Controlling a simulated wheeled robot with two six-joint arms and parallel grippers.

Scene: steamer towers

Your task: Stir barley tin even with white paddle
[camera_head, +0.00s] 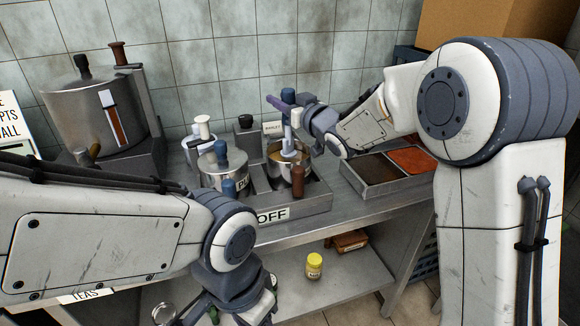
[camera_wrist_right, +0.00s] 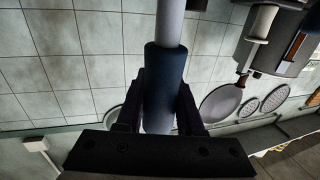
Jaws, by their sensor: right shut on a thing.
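The white paddle (camera_head: 287,131) stands nearly upright, with a dark blue handle on top and its lower end in the open metal tin (camera_head: 275,174) beside the barley label (camera_head: 272,127). Tan contents show inside the tin; the paddle's lowest part is hidden in it. My right gripper (camera_head: 286,104) is shut on the blue handle above the tin. In the right wrist view the handle (camera_wrist_right: 165,88) sits between the fingers, and the pale shaft runs on from it. My left wrist (camera_head: 235,280) is low at the front, and its fingertips are not clear.
A lidded pot (camera_head: 222,168) with a blue knob stands left of the tin. A brown handle (camera_head: 298,180) rises at the tin's front. A tray (camera_head: 358,190) with brown and red contents is to the right. A large steel urn (camera_head: 92,112) stands at left. A yellow-lidded jar (camera_head: 314,266) is on the lower shelf.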

